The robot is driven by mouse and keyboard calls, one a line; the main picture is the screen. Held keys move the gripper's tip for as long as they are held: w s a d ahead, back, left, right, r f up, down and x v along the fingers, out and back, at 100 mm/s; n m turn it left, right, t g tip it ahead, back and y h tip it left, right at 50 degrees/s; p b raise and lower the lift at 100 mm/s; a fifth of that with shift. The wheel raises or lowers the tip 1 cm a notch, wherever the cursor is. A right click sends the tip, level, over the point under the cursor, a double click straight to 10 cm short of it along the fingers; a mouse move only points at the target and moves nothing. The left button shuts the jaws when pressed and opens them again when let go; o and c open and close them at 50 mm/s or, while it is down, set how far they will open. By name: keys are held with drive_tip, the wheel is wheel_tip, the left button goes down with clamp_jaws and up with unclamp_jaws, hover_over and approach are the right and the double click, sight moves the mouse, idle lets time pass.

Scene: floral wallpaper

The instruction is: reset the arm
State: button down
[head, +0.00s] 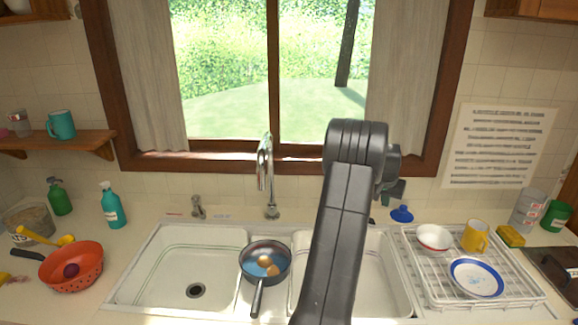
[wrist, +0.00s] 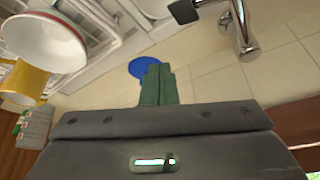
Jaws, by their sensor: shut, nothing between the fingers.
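My arm rises from the bottom of the head view, over the right sink basin, and bends at the top. My gripper (head: 395,192) is behind the elbow at the upper right, above the counter, and partly hidden by the arm. In the wrist view my gripper's green fingers (wrist: 157,82) are together with nothing between them. A blue funnel-like object (head: 401,214) stands on the counter below the gripper. In the wrist view the blue object (wrist: 143,66) shows just past the fingertips, partly covered by them.
A white dish rack (head: 425,290) holds a bowl (head: 434,238), a yellow mug (head: 474,238) and a plate (head: 476,277). A frying pan (head: 265,262) sits between the basins. A faucet (head: 264,170) stands behind it. A red colander (head: 72,266) is left. The left basin (head: 185,262) is empty.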

drive_tip(key=f+b, duration=0.1)
drive_tip(key=f, duration=0.1)
drive_tip(key=a+f+b, duration=0.2)
drive_tip(key=f, duration=0.1)
drive_tip(key=shift+f, duration=0.35)
drive_tip(key=shift+d, duration=0.15)
